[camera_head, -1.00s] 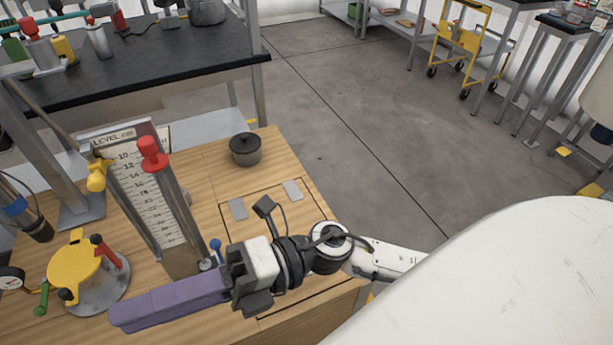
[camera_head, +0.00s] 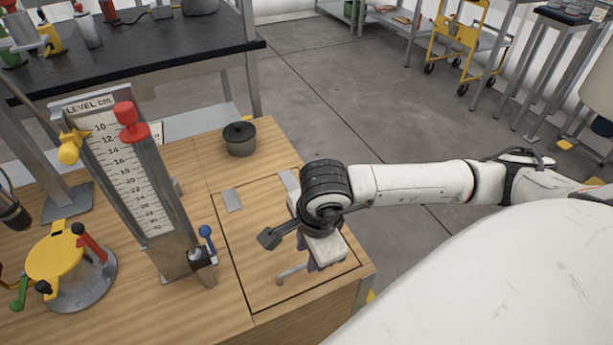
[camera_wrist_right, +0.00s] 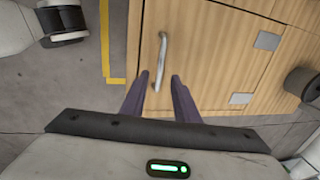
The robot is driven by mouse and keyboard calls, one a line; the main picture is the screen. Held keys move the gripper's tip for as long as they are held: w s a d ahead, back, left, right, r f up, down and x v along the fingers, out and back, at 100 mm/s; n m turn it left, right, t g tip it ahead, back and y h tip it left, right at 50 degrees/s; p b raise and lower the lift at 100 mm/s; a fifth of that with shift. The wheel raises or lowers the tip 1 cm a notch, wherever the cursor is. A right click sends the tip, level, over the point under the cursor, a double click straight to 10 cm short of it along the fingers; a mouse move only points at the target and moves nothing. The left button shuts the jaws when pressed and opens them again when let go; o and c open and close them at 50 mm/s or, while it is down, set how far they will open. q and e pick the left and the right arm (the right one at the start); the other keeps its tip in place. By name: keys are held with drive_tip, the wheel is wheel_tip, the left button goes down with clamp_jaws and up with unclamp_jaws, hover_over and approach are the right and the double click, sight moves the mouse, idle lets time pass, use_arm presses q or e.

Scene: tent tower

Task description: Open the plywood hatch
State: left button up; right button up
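The plywood hatch (camera_head: 262,225) is a flat panel in the wooden tabletop, lying level in its dark outline. Two grey hinge plates sit at its far edge; the left plate (camera_head: 231,199) shows clearly. A metal bar handle (camera_head: 291,272) is near its front edge, and it also shows in the right wrist view (camera_wrist_right: 162,50). My right gripper (camera_head: 320,255) is over the hatch, pointing down, close to the handle. In the wrist view its purple fingers (camera_wrist_right: 159,77) are apart, with the handle's near end between their tips. Contact cannot be told. My left gripper is not in view.
A level gauge (camera_head: 130,180) with a red knob stands left of the hatch. A blue-knobbed lever (camera_head: 206,240) is beside the hatch's left edge. A yellow valve (camera_head: 58,258) is further left. Open floor (camera_head: 340,110) lies behind.

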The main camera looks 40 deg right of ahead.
hover_over(307, 274)
drive_tip(key=shift+f, duration=2.05)
clamp_jaws()
